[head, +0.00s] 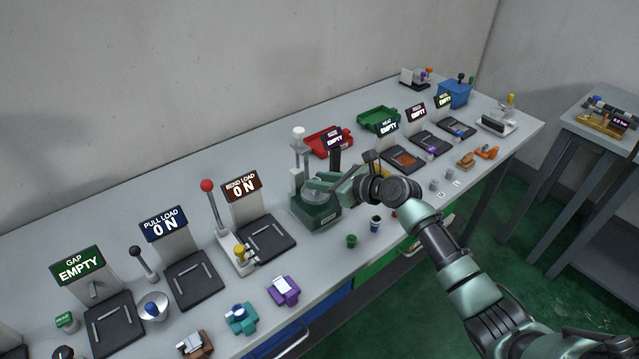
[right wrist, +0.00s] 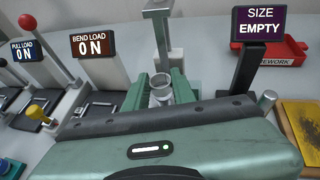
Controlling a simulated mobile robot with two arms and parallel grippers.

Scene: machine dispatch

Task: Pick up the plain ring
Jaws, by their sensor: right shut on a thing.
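The plain ring (right wrist: 160,98) shows in the right wrist view as a small grey metal ring between the two green fingers. My right gripper (right wrist: 158,90) is shut on it. In the head view my right gripper (head: 318,186) reaches in from the right, over the green-based press station (head: 316,217). The ring cannot be made out clearly in the head view. Whether it touches the station's plate is hard to tell. My left gripper is not in view.
The SIZE display (right wrist: 258,25) reads EMPTY beside the gripper. A red tray (head: 322,143) and a green tray (head: 378,118) lie behind. The BEND LOAD station (head: 268,240) stands to the left.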

